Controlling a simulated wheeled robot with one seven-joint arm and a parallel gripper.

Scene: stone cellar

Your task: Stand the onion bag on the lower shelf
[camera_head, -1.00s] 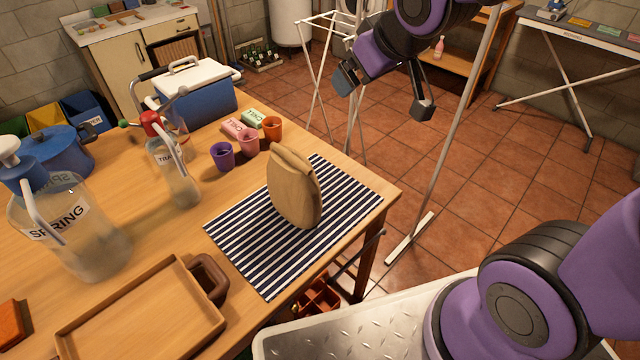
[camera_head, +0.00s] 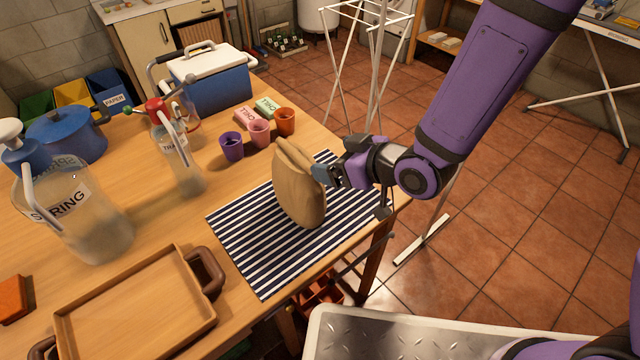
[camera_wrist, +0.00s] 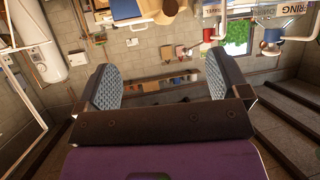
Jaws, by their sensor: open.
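A brown paper bag with a folded top (camera_head: 299,190), which I take to be the onion bag, stands upright on a striped mat (camera_head: 240,245) on the wooden table. My gripper (camera_head: 326,176) is at the bag's upper right side, very close to it; I cannot tell whether they touch. In the wrist view my gripper (camera_wrist: 160,88) shows two well-parted pads with nothing between them. A wooden shelf unit stands on the floor at the back, with a low shelf (camera_head: 440,44) holding small pale items.
A wooden tray (camera_head: 135,310) lies in front. A white drying rack (camera_head: 372,20) stands behind.

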